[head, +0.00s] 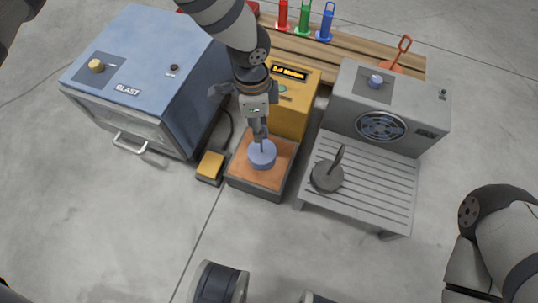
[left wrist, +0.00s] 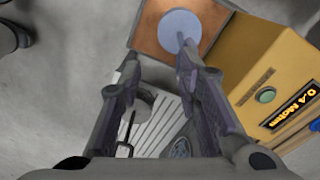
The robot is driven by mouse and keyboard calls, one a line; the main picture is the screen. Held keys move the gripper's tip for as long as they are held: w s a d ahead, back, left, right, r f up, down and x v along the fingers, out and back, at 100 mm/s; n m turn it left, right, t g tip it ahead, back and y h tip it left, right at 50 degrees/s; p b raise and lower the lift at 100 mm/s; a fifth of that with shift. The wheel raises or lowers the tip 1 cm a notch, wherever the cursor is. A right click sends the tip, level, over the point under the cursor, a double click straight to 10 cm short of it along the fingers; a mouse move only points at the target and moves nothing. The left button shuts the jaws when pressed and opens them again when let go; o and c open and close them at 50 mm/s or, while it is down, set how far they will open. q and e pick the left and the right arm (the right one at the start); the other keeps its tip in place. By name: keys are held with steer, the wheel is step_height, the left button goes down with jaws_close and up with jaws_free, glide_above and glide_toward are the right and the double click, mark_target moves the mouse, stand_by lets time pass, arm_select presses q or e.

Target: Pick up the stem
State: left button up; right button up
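A pale blue disc (head: 262,156) sits on the orange-brown top of a low block (head: 240,171); it also shows in the left wrist view (left wrist: 180,24). A thin stem seems to rise from it in the head view, but the fingers partly hide it. My left gripper (head: 260,130) points down just above the disc. In the left wrist view its fingers (left wrist: 158,58) are apart, with no object visible between them; one fingertip overlaps the disc's edge. Whether it touches is unclear. A dark grey disc with an upright handle (head: 327,176) stands on a slatted grey table (head: 385,195).
A yellow machine (head: 290,112) stands right behind the block. A blue blast cabinet (head: 150,60) is at left, a small yellow-topped pedal (head: 210,166) beside the block. A grey fan hood (head: 400,100) backs the slatted table. My right gripper is outside the views.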

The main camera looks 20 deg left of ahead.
arm_select(q)
steer(key=w, duration=0.2)
steer(key=shift+w+a+f+m, duration=0.15)
steer(key=shift+w+a+m, duration=0.05)
steer(key=shift+w+m, duration=0.1)
steer(key=shift+w+b, duration=0.25)
steer(key=shift+b, duration=0.05)
step_height(320, 180, down, 11)
steer(key=b, duration=0.4)
steer(key=shift+s+f, duration=0.1)
steer(key=shift+f, duration=0.1)
steer(key=shift+r, duration=0.2)
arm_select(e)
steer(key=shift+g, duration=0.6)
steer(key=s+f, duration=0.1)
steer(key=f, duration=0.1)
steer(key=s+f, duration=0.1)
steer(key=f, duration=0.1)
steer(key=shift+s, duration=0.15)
arm_select(q)
jaws_close()
